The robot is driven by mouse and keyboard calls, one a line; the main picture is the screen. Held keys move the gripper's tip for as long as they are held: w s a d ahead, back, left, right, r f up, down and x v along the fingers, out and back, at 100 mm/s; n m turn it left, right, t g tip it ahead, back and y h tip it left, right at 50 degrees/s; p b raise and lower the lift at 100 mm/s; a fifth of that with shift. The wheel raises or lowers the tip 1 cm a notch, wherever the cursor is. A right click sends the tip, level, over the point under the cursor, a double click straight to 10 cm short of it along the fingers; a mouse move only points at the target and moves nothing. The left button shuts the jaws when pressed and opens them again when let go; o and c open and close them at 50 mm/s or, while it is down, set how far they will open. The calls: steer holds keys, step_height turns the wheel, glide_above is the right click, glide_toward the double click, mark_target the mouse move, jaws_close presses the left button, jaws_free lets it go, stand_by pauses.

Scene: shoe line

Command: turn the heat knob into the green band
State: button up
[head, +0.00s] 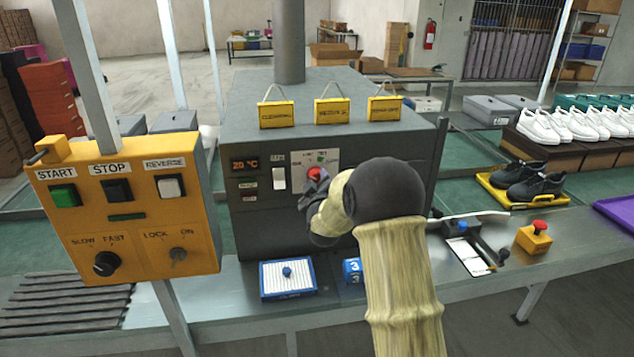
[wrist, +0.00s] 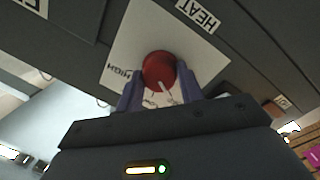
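The red heat knob (head: 314,173) sits on a white plate (head: 328,161) on the dark oven's front. In the wrist view the knob (wrist: 158,70) shows a white pointer line toward the bottom of the picture. My gripper (wrist: 160,85) has one bluish finger on each side of the knob, and both seem to touch it. In the head view my gripper (head: 318,186) is at the knob, partly hidden by my arm. A small green patch shows above the knob in the head view. In the wrist view the band is not clearly visible. HEAT and HIGH labels are readable there.
An orange display (head: 245,163) reads about 20 °C, left of a white switch (head: 279,178). A yellow control box (head: 125,205) stands at left. A blue-white pad (head: 287,279), a blue block (head: 352,270) and a red-topped stop button (head: 535,237) are on the bench.

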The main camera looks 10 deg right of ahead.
steer(key=shift+f+m+b, duration=0.1)
steer(key=shift+m+b, duration=0.2)
steer(key=shift+b, duration=0.05)
steer(key=shift+m+b, duration=0.7)
steer(key=shift+m, duration=0.2)
steer(key=m+b, duration=0.3)
steer(key=m, duration=0.1)
steer(key=shift+m+g+b, duration=0.4)
steer(key=m+y+b, duration=0.1)
steer(key=m+b, duration=0.2)
steer(key=m, duration=0.1)
steer(key=shift+m+y+b, duration=0.3)
steer(key=shift+m+b, duration=1.15)
steer(key=shift+m, duration=0.35)
steer(key=o, duration=1)
steer(key=shift+r, duration=0.2)
